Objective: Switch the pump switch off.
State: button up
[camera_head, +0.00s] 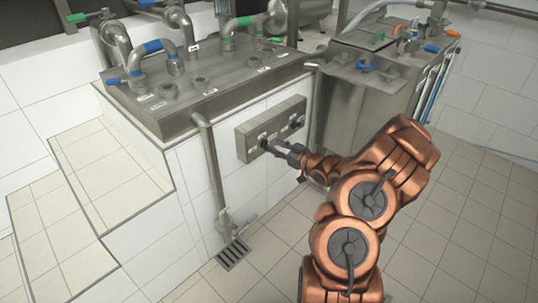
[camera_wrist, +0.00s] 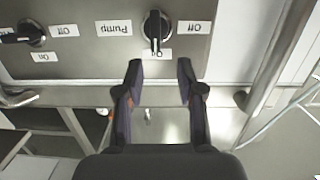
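The pump switch (camera_wrist: 157,30) is a black rotary knob on a grey metal panel, beside an upside-down "Pump" label (camera_wrist: 113,28). In the wrist view its handle stands upright, its lower end toward a small partly hidden label (camera_wrist: 158,54). An "Off" label (camera_wrist: 195,27) is to its right. My gripper (camera_wrist: 160,72) is open and empty, its two fingertips just below the knob in the picture, one to each side. In the head view my gripper (camera_head: 278,148) is at the left knob of the control box (camera_head: 250,150); the fingers partly hide that knob.
A second black knob (camera_wrist: 25,33) with "Off" and "On" labels is at left in the wrist view. In the head view, a vertical pipe (camera_head: 210,160) stands left of the box, and a metal tank (camera_head: 340,110) stands right. Tiled floor (camera_head: 460,210) is open at right.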

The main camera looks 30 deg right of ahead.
notch_tip(320, 180, down, 3)
jog(key=s+d+t+b, duration=0.1)
jog(key=s, duration=0.2)
jog(key=w+a+b, duration=0.1)
jog(key=w, duration=0.6)
jog(key=shift+w+a+y, duration=0.25)
jog(key=shift+w+y, duration=0.05)
jog(key=shift+w, duration=0.1)
grip_shut()
